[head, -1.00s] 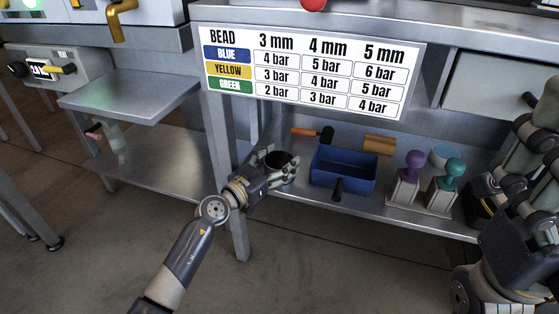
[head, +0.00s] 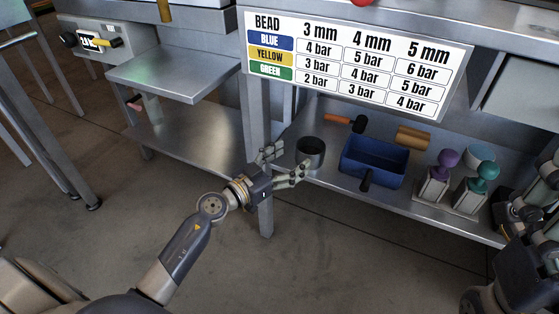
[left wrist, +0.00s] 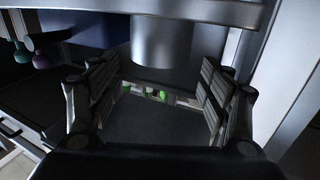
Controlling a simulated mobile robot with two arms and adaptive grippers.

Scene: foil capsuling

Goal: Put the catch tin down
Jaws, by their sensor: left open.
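The catch tin (head: 310,152), a dark grey open cylinder, stands upright on the lower shelf (head: 335,184) near its left end, left of the blue bin. My left gripper (head: 286,163) is open just in front and to the left of the tin, with its fingers spread and nothing between them. In the left wrist view the tin (left wrist: 165,42) shows as a grey cylinder beyond the open fingers (left wrist: 160,95), apart from them. My right arm shows at the right edge of the head view, but I cannot make out its fingertips.
A blue bin (head: 374,160), a hammer with an orange handle (head: 339,119), a tan roll (head: 413,137) and purple (head: 447,159) and teal (head: 487,172) stamps share the shelf. A table leg (head: 258,130) stands close beside my left gripper. A pressure chart (head: 352,62) hangs above.

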